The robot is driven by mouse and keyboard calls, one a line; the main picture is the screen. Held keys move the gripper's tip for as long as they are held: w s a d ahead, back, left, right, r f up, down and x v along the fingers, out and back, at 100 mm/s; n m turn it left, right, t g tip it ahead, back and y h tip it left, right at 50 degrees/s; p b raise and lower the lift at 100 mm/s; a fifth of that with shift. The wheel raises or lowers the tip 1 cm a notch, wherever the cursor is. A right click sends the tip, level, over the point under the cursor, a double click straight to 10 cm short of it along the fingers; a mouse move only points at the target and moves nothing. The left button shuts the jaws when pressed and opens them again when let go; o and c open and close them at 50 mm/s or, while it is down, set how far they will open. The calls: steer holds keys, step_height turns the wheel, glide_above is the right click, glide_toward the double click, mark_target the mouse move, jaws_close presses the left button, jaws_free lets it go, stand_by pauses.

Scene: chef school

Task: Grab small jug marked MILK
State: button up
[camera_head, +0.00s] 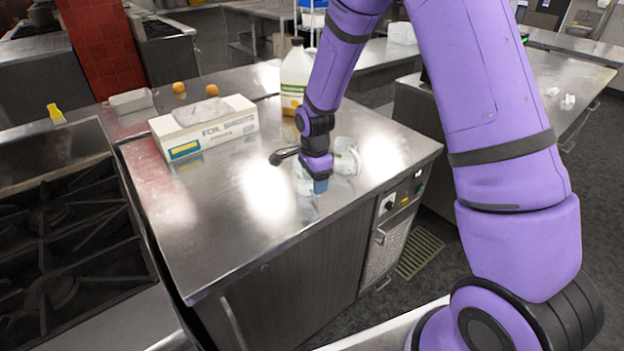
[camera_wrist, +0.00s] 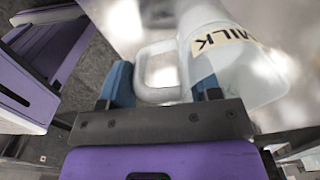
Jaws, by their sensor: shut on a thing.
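The small white translucent jug (camera_wrist: 235,75) bears a cream label reading MILK in the wrist view. It stands out to the right there, with its loop handle (camera_wrist: 145,75) between the blue fingers of my gripper (camera_wrist: 163,90). My gripper is shut on the handle. In the head view my gripper (camera_head: 320,184) is low over the steel counter near its right front edge. Whitish translucent jug-like shapes (camera_head: 346,160) show beside and behind it, partly hidden by the wrist. The label cannot be read in the head view.
The steel counter (camera_head: 230,225) is clear in front and to the left. A foil sheets box (camera_head: 205,128), a large jug with a yellow-green label (camera_head: 294,75), two orange round items (camera_head: 180,87) and a white container (camera_head: 131,100) stand farther back. A stove (camera_head: 60,250) is at left.

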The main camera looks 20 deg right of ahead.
steer(key=shift+r, duration=0.2)
steer(key=shift+r, duration=1.15)
steer(key=s+a+r, duration=0.2)
steer(key=s+a, duration=0.7)
steer(key=s, duration=0.4)
steer(key=shift+r, duration=0.15)
steer(key=shift+a, duration=0.1)
steer(key=shift+s, duration=0.1)
stand_by(0.8)
